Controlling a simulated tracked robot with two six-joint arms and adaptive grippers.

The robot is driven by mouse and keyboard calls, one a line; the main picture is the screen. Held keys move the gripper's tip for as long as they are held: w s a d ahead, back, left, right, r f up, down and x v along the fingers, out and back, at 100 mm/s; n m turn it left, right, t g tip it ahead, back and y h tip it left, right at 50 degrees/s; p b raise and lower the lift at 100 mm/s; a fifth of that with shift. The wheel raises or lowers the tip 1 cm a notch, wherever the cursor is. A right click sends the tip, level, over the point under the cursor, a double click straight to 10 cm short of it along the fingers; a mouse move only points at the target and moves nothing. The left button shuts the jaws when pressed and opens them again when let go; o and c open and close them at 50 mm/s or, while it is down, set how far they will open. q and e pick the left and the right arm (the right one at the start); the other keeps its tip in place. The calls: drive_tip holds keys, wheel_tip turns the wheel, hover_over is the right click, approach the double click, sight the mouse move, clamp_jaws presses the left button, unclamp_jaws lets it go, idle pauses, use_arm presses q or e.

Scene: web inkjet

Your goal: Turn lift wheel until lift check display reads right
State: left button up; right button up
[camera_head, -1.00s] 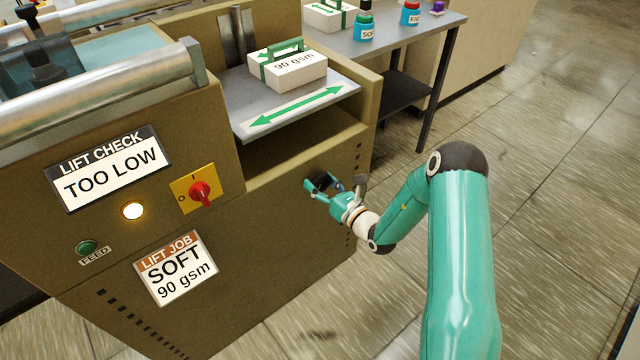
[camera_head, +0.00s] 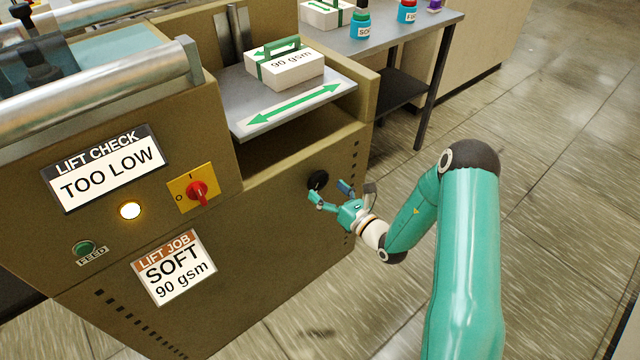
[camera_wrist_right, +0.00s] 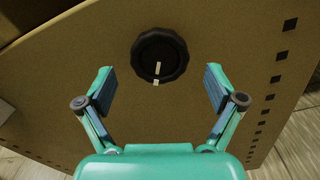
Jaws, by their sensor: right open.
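The lift wheel, a round black knob (camera_head: 318,180), sits on the brown machine's front panel. In the right wrist view the wheel (camera_wrist_right: 160,55) shows a pale mark at its lower edge, close to a pale mark on the panel below it. My right gripper (camera_head: 331,192) is open and empty, a little in front of the wheel. In the wrist view its fingertips (camera_wrist_right: 160,82) are spread on either side, below and apart from the wheel. The lift check display (camera_head: 108,172) reads TOO LOW. My left gripper is not in view.
An amber lamp (camera_head: 130,210) glows near a red switch (camera_head: 197,191). The lift job card (camera_head: 174,267) reads SOFT 90 gsm. A 90 gsm pack (camera_head: 284,69) lies on the tray (camera_head: 240,118) above. A side table (camera_head: 420,32) holds bottles. Floor at right is clear.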

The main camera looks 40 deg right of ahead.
drive_tip(key=s, duration=0.8)
drive_tip(key=shift+d, duration=0.3)
